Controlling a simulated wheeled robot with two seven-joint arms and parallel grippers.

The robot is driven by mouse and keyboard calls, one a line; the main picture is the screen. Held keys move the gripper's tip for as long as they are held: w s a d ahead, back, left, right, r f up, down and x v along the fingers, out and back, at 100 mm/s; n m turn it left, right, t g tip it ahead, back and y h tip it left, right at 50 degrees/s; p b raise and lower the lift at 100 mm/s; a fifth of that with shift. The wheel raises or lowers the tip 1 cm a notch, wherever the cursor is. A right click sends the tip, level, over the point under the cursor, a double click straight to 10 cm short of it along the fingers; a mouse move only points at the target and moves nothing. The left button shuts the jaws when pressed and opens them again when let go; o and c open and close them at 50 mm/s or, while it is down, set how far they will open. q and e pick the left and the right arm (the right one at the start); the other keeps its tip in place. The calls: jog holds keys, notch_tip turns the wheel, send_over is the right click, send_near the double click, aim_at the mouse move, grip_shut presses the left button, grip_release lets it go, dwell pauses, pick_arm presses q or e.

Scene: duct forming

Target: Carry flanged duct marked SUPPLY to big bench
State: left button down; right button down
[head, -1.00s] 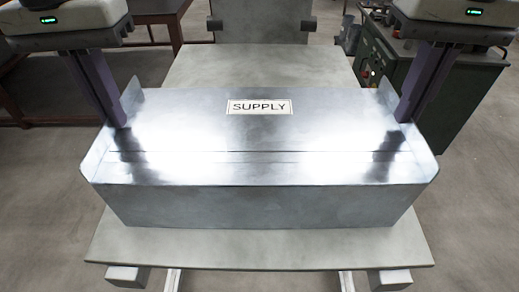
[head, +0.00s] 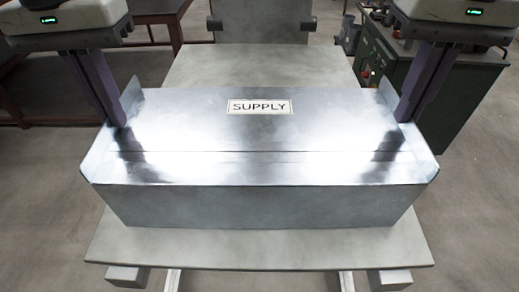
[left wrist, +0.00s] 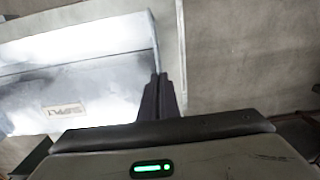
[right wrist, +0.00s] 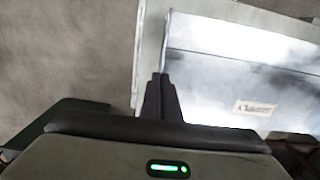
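The flanged duct (head: 260,205), a shiny sheet-metal box with a SUPPLY label (head: 259,107) on top, is over a pale grey flat surface (head: 260,250). An upright flange stands at each end. My left gripper (head: 119,124) is shut on the left-end flange; it also shows in the left wrist view (left wrist: 159,76). My right gripper (head: 402,120) is shut on the right-end flange, also seen in the right wrist view (right wrist: 160,76). The duct looks level. I cannot tell whether its underside touches the surface.
The grey surface extends behind the duct to an upright grey panel (head: 260,22). A dark green cabinet (head: 440,90) with items on top stands at the back right. A brown-legged table (head: 150,15) is at the back left. Bare concrete floor (head: 40,200) lies on both sides.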

pick_arm(q)
jog(key=shift+r, duration=0.15)
pick_arm(e)
jog(key=shift+r, duration=0.2)
